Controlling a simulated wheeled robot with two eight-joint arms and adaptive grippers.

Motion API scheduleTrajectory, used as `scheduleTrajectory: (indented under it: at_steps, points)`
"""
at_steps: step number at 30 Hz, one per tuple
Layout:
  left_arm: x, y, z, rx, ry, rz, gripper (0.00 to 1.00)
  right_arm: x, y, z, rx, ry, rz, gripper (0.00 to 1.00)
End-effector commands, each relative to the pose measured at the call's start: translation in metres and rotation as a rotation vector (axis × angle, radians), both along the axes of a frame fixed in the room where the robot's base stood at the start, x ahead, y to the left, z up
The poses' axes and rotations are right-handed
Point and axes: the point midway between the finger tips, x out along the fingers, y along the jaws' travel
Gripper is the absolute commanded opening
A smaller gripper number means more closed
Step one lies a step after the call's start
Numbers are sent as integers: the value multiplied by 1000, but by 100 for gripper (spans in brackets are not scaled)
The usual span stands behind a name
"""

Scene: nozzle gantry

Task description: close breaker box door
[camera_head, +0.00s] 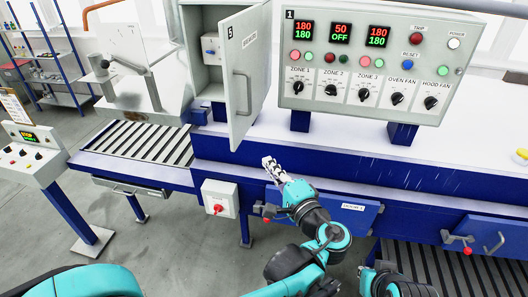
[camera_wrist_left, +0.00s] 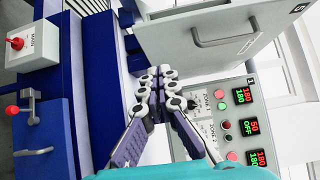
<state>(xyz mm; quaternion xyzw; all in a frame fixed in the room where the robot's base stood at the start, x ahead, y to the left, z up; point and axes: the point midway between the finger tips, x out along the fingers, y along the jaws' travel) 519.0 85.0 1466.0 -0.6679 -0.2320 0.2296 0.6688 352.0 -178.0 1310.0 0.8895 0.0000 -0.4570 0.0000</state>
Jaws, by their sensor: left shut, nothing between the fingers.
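The breaker box (camera_head: 208,20) is a grey cabinet with its door (camera_head: 258,60) standing open. The door juts out toward me, marked 5, with an upright bar handle (camera_head: 241,94) near its free edge. A small switch unit (camera_head: 210,48) shows inside. My left gripper (camera_head: 267,162) is shut and empty, below the door and apart from it, in front of the blue frame. In the left wrist view, the shut fingers (camera_wrist_left: 155,78) lie below the door (camera_wrist_left: 190,45) and its handle (camera_wrist_left: 226,30). My right gripper is not visible.
A control panel (camera_head: 421,20) with dials and displays stands right of the door. A blue bench frame (camera_head: 350,160) runs below. A switch box with a red knob (camera_head: 220,198) sits lower left. A roller conveyor (camera_head: 140,142) lies left; open floor is at lower left.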

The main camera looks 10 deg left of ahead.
Motion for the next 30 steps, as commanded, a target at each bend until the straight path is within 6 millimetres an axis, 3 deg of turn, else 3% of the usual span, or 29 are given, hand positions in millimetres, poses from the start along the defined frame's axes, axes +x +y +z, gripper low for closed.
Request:
scheduleTrajectory:
  at_steps: [12, 21, 30]
  points:
    - [68, 56, 1, -1, 2, 5, 0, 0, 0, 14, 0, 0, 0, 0]
    - [71, 90, 0, -2, 2, 2, 0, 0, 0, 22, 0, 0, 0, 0]
    - [71, 93, 0, -3, 2, 0, 0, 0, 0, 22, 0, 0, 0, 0]
